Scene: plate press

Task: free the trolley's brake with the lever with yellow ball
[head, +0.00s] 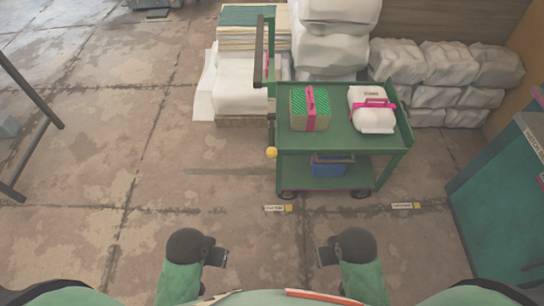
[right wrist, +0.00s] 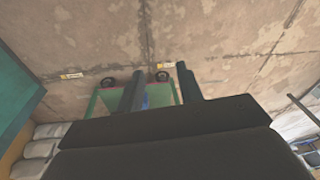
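The green trolley (head: 340,140) stands on the floor ahead of me, right of centre in the head view. A yellow ball (head: 271,152) sits at its front left corner; the lever carrying it is hard to make out. My left gripper (head: 217,257) and right gripper (head: 323,256) are both well short of the trolley, apart from the ball. In the right wrist view my right gripper (right wrist: 160,78) shows two separated fingers with nothing between them, and part of the trolley lies beyond. The opening of my left gripper is not clear.
The trolley carries a green-topped box (head: 297,118) and a white pack (head: 372,117) with pink straps, with a blue crate (head: 327,170) below. Stacked sheets (head: 243,75) and white sacks (head: 440,80) stand behind. A teal cabinet (head: 485,195) is at right.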

